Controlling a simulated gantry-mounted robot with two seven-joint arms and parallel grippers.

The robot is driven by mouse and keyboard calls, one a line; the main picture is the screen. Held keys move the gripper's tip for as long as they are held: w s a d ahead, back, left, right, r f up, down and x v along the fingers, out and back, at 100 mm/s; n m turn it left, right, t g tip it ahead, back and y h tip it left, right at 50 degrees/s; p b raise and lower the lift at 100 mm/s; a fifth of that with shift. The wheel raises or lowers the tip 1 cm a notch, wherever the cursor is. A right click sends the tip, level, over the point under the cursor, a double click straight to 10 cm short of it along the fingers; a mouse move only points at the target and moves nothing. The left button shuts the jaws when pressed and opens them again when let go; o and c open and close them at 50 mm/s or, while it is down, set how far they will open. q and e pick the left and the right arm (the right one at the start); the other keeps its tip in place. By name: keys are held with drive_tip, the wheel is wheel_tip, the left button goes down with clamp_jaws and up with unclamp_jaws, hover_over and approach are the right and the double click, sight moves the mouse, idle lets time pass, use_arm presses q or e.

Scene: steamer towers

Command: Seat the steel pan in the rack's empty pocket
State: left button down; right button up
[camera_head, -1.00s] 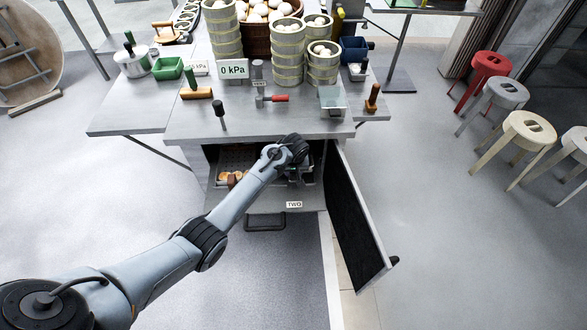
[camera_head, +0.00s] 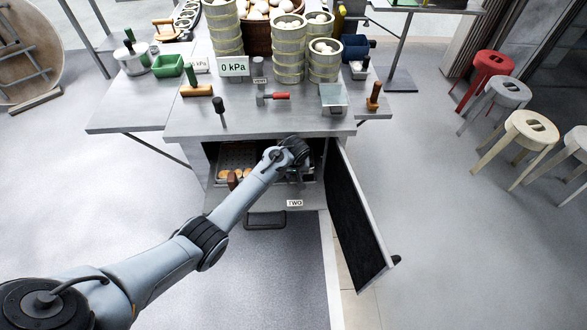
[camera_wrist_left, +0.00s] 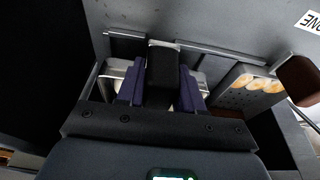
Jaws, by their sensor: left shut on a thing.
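My left gripper (camera_head: 298,172) is down at the open compartment under the table, and its own arm covers much of it in the head view. In the left wrist view the purple fingers (camera_wrist_left: 162,90) are shut on a black handle (camera_wrist_left: 163,68). Bright steel of the pan (camera_wrist_left: 117,73) shows beside and behind the fingers. The rack (camera_head: 240,157) is inside the compartment, with a perforated tray of golden buns (camera_head: 238,173) on its left side. How deep the pan sits in its pocket is hidden. My right gripper is not in view.
The compartment's dark door (camera_head: 355,220) stands open on the right. A ledge labelled TWO (camera_head: 294,203) lies in front. A brown handle (camera_wrist_left: 299,78) stands near the bun tray. Steamer towers (camera_head: 289,48) and tools crowd the tabletop above.

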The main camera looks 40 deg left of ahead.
use_arm(q)
drive_tip(key=shift+f, duration=0.15)
drive_tip(key=shift+f, duration=0.15)
drive_tip(key=shift+f+b, duration=0.7)
drive_tip(key=shift+f, duration=0.6)
drive_tip(key=shift+f, duration=0.1)
drive_tip(key=shift+f+b, duration=0.35)
drive_tip(key=shift+f, duration=0.15)
idle(0.6)
drive_tip(key=shift+f, duration=0.5)
idle(0.5)
drive_tip(key=c, duration=0.6)
unclamp_jaws()
drive_tip(key=shift+c, duration=0.2)
drive_tip(key=shift+f, duration=0.1)
